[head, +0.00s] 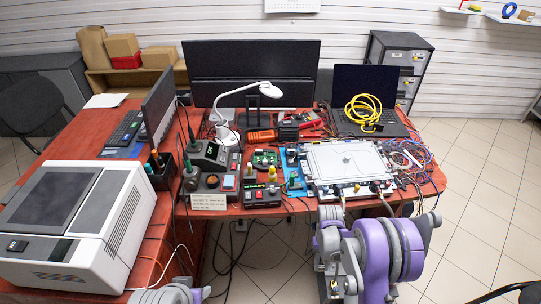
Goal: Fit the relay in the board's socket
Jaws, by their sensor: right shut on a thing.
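A small green circuit board (265,158) lies on the red desk, left of a large pale metal plate; its socket is too small to make out. My right gripper (342,284) is low in front of the desk edge, beside my purple arm links. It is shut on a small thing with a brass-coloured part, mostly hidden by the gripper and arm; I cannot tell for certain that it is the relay. The gripper is well apart from the board. My left gripper is not in view; only part of my left arm shows at the bottom edge.
A control box (262,190) and a soldering station (211,155) crowd the desk front. A lamp (266,89) arches over the middle. A large printer (78,222) fills the left.

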